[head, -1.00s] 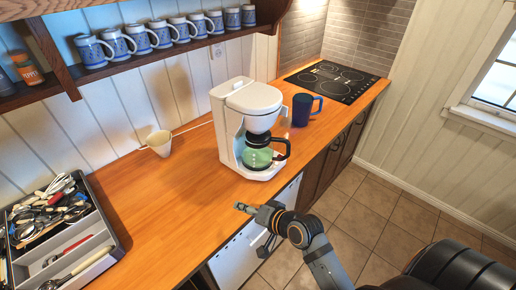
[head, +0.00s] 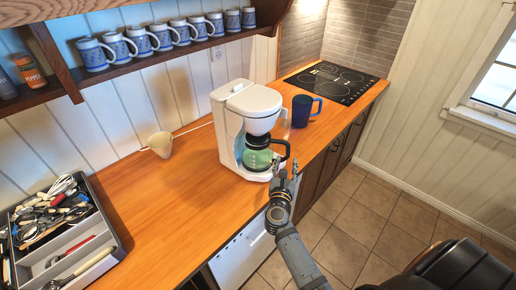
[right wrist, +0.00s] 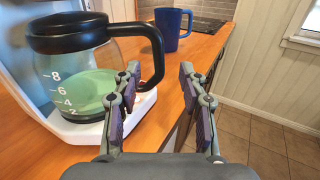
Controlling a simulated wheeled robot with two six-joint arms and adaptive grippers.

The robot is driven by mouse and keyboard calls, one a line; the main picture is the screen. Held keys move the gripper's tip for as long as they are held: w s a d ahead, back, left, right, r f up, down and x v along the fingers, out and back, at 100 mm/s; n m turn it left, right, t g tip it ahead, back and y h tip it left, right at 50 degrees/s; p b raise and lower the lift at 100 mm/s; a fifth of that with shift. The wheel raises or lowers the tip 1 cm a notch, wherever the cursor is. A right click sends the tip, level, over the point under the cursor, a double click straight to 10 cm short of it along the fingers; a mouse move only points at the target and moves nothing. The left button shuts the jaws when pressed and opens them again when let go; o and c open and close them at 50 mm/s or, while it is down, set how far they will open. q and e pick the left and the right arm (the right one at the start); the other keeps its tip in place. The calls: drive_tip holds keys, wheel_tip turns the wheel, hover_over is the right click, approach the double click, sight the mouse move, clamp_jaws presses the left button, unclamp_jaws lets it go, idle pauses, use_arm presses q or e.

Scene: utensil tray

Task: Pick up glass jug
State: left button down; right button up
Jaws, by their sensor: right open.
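The glass jug (head: 257,159) stands on the base of the white coffee maker (head: 250,112). It has a black lid and black handle and holds green liquid. In the right wrist view the jug (right wrist: 80,85) is at the left, with its handle (right wrist: 157,60) to the right, just ahead of the fingers. My right gripper (head: 285,170) is open, its fingertips close to the handle. In the right wrist view the open gripper (right wrist: 160,80) has the handle's lower part near its left finger; I cannot tell whether they touch. My left gripper is out of view.
A blue mug (head: 302,110) stands behind the coffee maker, before the black cooktop (head: 332,82). A white cup (head: 160,144) and a utensil tray (head: 108,215) are to the left. Several mugs (head: 143,40) line the shelf above. The counter (head: 160,220) between tray and coffee maker is clear.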

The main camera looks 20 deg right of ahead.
sight(288, 151)
drive_tip(key=x, duration=0.2)
drive_tip(key=shift+w+d+f, duration=0.15)
drive_tip(key=shift+w+d, duration=0.1)
drive_tip(key=shift+w, duration=0.05)
drive_tip(key=shift+w+p, duration=0.1)
drive_tip(key=shift+p, duration=0.2)
drive_tip(key=p+x, duration=0.2)
drive_tip(key=x, duration=0.2)
drive_tip(key=shift+w+d, duration=0.1)
drive_tip(key=shift+w, duration=0.25)
drive_tip(key=shift+w+d, duration=0.1)
drive_tip(key=c, duration=0.3)
clamp_jaws()
drive_tip(key=shift+r, duration=0.2)
